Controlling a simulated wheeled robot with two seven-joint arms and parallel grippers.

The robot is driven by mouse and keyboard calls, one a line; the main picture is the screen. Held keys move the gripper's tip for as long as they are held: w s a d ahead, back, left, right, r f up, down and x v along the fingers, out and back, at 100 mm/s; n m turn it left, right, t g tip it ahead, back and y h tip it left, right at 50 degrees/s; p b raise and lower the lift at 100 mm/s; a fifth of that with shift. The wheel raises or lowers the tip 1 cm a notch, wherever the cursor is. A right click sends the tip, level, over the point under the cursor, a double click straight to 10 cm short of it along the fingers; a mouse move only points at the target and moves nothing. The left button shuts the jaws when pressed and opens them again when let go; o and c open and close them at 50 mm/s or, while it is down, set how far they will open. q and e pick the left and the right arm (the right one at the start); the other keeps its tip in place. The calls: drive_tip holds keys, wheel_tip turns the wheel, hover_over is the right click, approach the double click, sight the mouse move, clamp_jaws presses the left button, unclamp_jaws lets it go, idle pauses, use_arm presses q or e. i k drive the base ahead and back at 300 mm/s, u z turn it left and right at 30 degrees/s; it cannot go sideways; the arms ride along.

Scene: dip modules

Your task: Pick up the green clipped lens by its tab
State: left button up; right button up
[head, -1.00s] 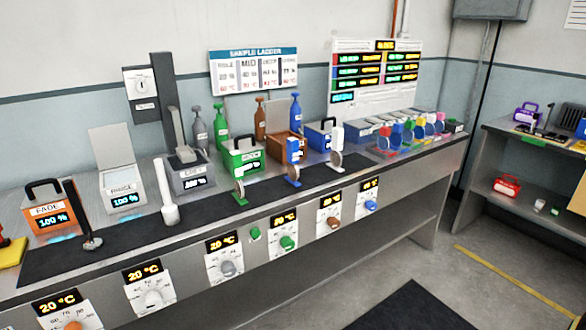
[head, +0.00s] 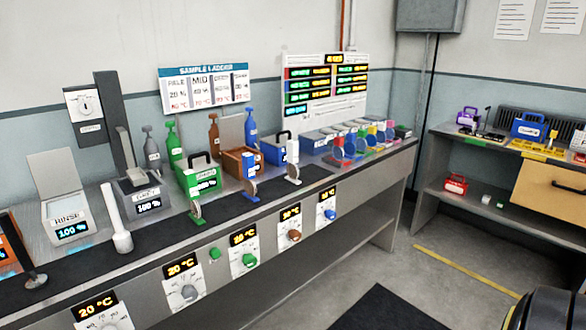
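A round lens (head: 195,208) stands on the dark mat along the bench, left of middle, with a green clip or tab (head: 197,219) at its bottom. A similar disc with a blue tab (head: 250,188) and one with a white tab (head: 292,170) stand farther right on the mat. I cannot tell which green one the task means. Neither of my grippers is in view.
The bench (head: 232,244) carries several labelled boxes, bottles and a white stick-like tool (head: 117,220). Dials line its front. A second shelf unit (head: 474,205) stands at right. The floor (head: 440,262) between them looks clear. A dark rounded shape fills the bottom right corner.

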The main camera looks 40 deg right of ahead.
sight(192, 189)
drive_tip(key=u, duration=0.05)
drive_tip(key=i, duration=1.25)
drive_tip(key=z, duration=0.2)
